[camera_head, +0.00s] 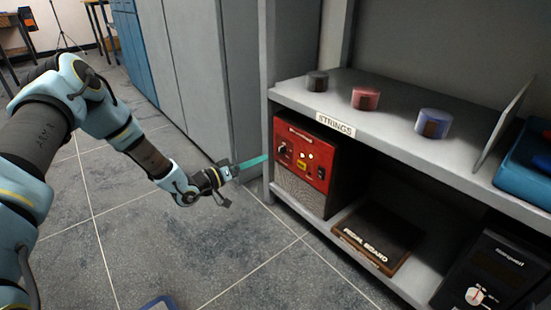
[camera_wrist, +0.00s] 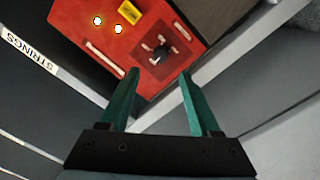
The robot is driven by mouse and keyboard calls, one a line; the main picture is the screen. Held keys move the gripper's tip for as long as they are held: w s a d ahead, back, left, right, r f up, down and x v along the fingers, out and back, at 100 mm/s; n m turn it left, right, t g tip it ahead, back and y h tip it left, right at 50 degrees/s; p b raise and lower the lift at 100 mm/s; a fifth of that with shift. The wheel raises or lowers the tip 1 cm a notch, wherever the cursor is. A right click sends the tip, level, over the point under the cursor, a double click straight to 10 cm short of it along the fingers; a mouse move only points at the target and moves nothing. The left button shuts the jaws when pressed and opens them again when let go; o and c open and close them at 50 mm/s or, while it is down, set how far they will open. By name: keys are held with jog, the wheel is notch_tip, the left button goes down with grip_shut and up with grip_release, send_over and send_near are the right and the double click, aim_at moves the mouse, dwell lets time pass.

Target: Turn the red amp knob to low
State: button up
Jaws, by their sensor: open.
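The red amp (camera_head: 322,158) stands on the lower shelf, its red front panel facing my arm. Its dark knob (camera_head: 282,151) is at the left of that panel, close to my gripper's tips. The knob (camera_wrist: 161,52) also shows in the wrist view on the red panel (camera_wrist: 75,17), with pale marks around it. My gripper (camera_head: 266,158) is open with nothing between its green fingers. In the wrist view, my gripper (camera_wrist: 160,72) has its fingertips either side of the knob's line, with the knob just beyond them. I cannot tell whether they touch the panel.
A label reading STRINGS (camera_head: 335,123) is on the upper shelf's edge (camera_head: 400,150). Dark, red and blue round pieces (camera_head: 433,123) stand above. A pedal board (camera_head: 378,238) and a black device (camera_head: 492,272) with a white dial are on the lower shelf. Grey cabinets stand behind my gripper.

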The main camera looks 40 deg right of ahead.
aim_at(279, 151)
jog(key=d, duration=0.2)
jog(key=d+b, duration=0.1)
jog(key=d, duration=0.1)
jog(key=d+b, duration=0.1)
jog(key=d, duration=0.2)
jog(key=shift+s+f, duration=0.1)
jog(key=shift+s, duration=0.25)
jog(key=shift+d+b, duration=0.35)
jog(key=shift+d, duration=0.15)
grip_shut()
